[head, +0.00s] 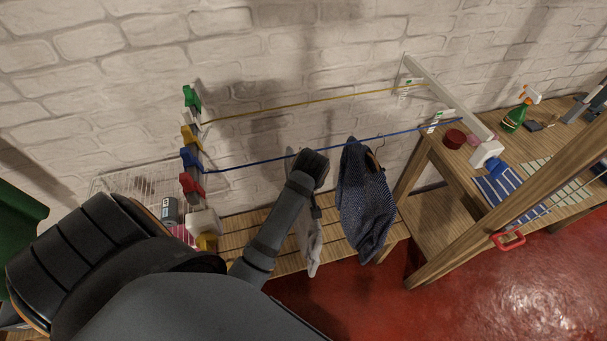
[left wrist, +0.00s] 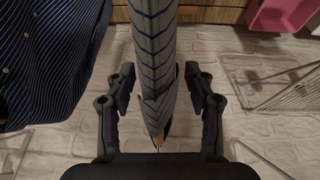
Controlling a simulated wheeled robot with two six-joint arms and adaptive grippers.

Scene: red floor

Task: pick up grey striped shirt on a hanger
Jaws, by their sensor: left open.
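The grey striped shirt (head: 308,240) hangs from the blue line, partly hidden behind my left arm in the head view. In the left wrist view the shirt (left wrist: 156,50), light grey with dark stripes, hangs edge-on between the two fingers. A small part of what looks like its hanger (left wrist: 158,139) shows near the palm. My left gripper (left wrist: 159,85) is open, with one finger on each side of the shirt and no clear grip on it. In the head view its fingers are hidden by my wrist. My right gripper is not in view.
A dark blue patterned shirt (head: 365,200) hangs close beside on the blue line (head: 245,162). A yellow line (head: 320,98) runs behind, near the white brick wall. A wooden table (head: 465,165) stands right; a wire basket (head: 135,183) is left. A slatted bench (head: 270,228) is below.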

